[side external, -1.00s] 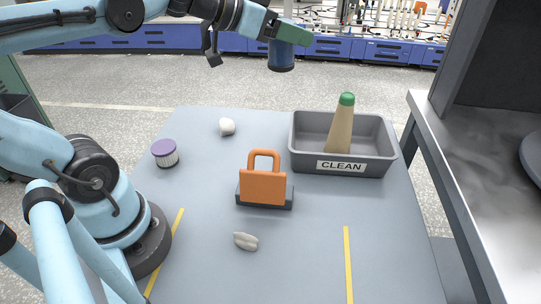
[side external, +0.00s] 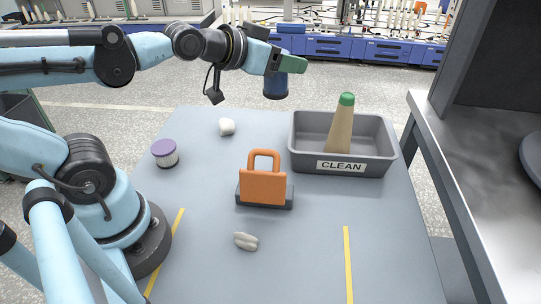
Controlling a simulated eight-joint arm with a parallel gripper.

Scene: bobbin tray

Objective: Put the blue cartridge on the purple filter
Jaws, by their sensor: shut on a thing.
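The blue cartridge (side external: 276,87) is a dark blue cylinder in the side external view, hanging upright from my gripper (side external: 287,64). My gripper, with green fingers, is shut on its upper part and holds it high above the far side of the table. The purple filter (side external: 165,153) stands on the table at the left, close to my base.
A grey bin marked CLEAN (side external: 343,166) holds a tan cone with a green tip (side external: 340,128). An orange handled block (side external: 263,187) stands mid-table on a dark base. A white lump (side external: 227,127) lies behind, a beige lump (side external: 245,241) in front.

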